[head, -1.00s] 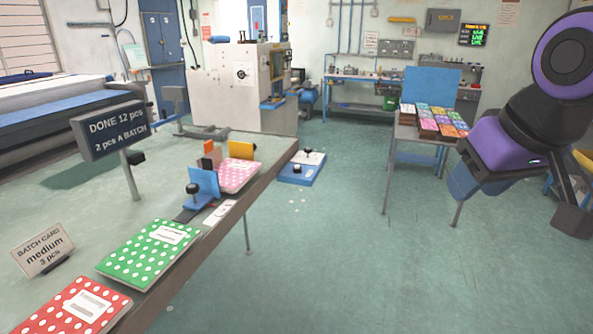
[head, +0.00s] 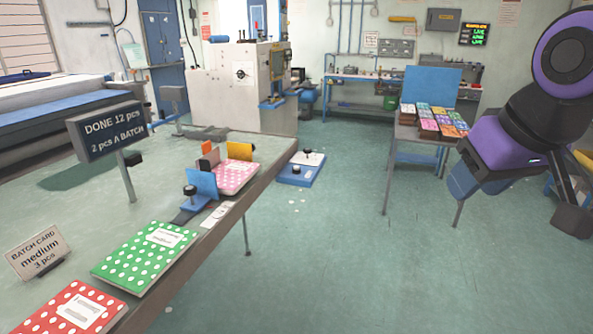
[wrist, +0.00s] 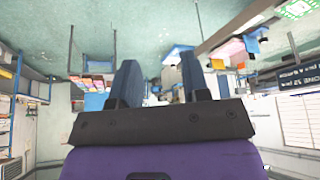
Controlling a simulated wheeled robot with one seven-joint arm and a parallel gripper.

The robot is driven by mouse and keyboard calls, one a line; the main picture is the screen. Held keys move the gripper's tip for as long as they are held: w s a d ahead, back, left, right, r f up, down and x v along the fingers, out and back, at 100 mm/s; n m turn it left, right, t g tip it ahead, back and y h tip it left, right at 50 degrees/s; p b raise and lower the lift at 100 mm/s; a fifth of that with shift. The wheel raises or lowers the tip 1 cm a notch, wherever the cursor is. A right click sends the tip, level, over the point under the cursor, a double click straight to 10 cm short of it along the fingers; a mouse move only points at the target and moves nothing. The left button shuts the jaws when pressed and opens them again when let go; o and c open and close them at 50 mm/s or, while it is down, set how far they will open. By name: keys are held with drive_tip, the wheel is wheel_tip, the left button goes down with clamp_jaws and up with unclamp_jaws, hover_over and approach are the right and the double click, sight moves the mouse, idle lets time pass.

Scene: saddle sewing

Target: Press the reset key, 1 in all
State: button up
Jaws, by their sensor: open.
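I cannot make out a key marked reset in either view. A dark sign (head: 105,130) reading "DONE 12 pcs, 2 pcs A BATCH" stands on a post on the long table, with a small black knob (head: 133,159) beside the post. A blue jig with a black knob (head: 190,190) sits near the table's right edge. My gripper, at the right of the head view (head: 463,183), is over the floor, well apart from the table. In the wrist view its two dark fingers (wrist: 160,75) are spread with nothing between them.
The long table (head: 70,215) holds a green dotted booklet (head: 145,257), a red one (head: 72,312), a pink one (head: 238,177) and a batch card (head: 36,253). A blue floor unit (head: 301,170) stands beyond. A display table (head: 418,152) stands at right. The middle floor is clear.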

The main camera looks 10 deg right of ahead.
clamp_jaws()
idle(1.6)
